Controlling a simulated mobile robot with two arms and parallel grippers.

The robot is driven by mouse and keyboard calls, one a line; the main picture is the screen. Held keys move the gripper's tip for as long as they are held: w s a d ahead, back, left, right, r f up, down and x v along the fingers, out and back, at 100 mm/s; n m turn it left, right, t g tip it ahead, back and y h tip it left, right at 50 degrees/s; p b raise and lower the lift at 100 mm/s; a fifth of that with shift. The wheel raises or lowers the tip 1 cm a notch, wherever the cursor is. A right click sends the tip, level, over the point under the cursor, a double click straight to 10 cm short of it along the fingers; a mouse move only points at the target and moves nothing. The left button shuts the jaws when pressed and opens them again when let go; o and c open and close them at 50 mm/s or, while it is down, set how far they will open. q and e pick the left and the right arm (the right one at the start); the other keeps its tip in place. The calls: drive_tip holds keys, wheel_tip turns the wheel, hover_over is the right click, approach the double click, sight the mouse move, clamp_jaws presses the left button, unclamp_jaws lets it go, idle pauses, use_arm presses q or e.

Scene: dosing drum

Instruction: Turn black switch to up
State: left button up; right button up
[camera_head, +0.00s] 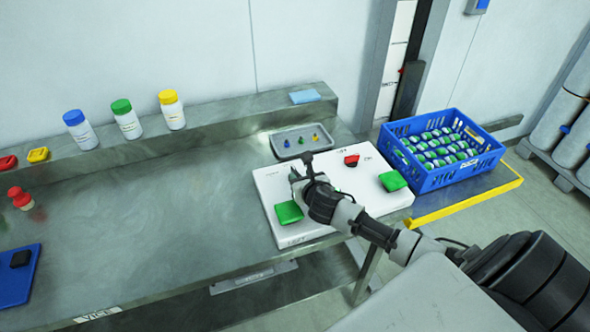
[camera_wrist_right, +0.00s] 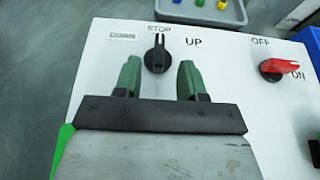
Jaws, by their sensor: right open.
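The black switch (camera_wrist_right: 157,58) is a knob on the white panel (camera_wrist_right: 95,75), and its handle points toward the STOP label. A label that looks like DOWN is to its left and UP is to its right. My right gripper (camera_wrist_right: 160,74) is open, and in the wrist view its two green-grey fingers stand either side of the switch's lower part, with no clear contact. In the head view my right gripper (camera_head: 298,176) is over the panel's middle and the switch cannot be made out clearly. My left gripper is not in view.
A red switch (camera_wrist_right: 286,67) with OFF and ON labels is at the panel's right. Green blocks (camera_head: 289,212) (camera_head: 392,181) sit on the panel. A grey tray (camera_head: 292,146) is behind it, and a blue crate (camera_head: 425,182) of bottles stands to the right.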

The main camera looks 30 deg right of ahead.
sight(295, 171)
drive_tip(key=x, duration=0.6)
clamp_jaws()
